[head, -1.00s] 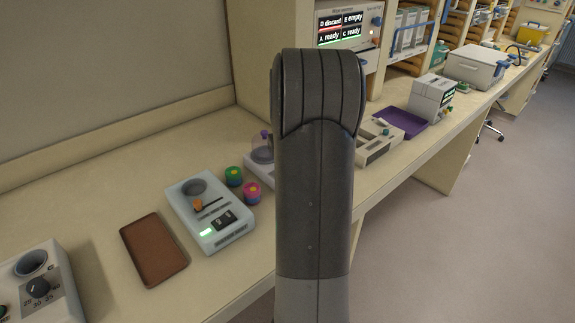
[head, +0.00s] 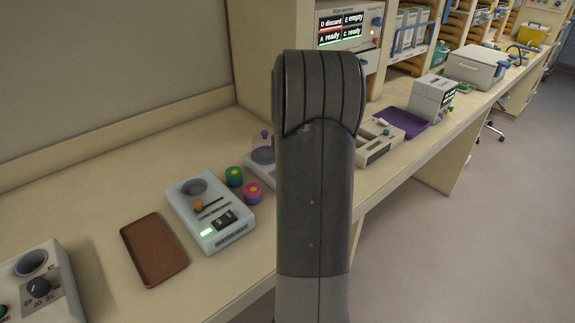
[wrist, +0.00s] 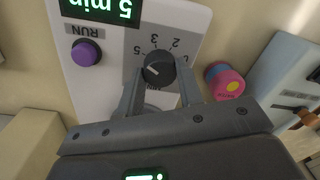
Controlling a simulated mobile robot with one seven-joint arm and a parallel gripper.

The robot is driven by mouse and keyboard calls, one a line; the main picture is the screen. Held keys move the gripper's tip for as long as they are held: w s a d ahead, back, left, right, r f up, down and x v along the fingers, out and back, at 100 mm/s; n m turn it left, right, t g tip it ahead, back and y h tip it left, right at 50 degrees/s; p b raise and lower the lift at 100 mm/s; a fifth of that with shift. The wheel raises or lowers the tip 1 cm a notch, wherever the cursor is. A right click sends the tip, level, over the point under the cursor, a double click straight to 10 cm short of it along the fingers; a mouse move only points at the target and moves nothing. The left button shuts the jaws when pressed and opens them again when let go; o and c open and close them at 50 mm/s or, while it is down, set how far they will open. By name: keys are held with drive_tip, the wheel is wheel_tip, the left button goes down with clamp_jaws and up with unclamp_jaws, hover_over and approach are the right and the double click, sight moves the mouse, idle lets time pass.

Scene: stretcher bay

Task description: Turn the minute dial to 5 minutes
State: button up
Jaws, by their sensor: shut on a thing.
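The minute dial (wrist: 159,67) is a dark round knob on a pale panel (wrist: 185,18) in the wrist view. Printed numbers ring it, among them 2, 3 and 5, and a pale mark shows on its face. The lit green display (wrist: 100,8) reads 5 min, upside down. A purple RUN button (wrist: 86,53) sits beside the dial. My gripper (wrist: 160,82) is shut on the dial, one finger on each side. In the head view my arm hides the gripper and the dial.
A pink and blue capped pot (wrist: 225,82) stands close beside the panel in the wrist view. In the head view, a white device with an orange lever (head: 210,213), a brown tray (head: 153,250) and a device with another dial (head: 39,287) stand left of my arm.

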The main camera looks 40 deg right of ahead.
drive_tip(key=shift+n, duration=0.6)
drive_tip(key=o, duration=1)
drive_tip(key=shift+r, duration=0.1)
drive_tip(key=r, duration=1)
drive_tip(key=shift+w+d+r, duration=0.15)
drive_tip(key=shift+d+r, duration=0.05)
drive_tip(key=shift+r, duration=0.15)
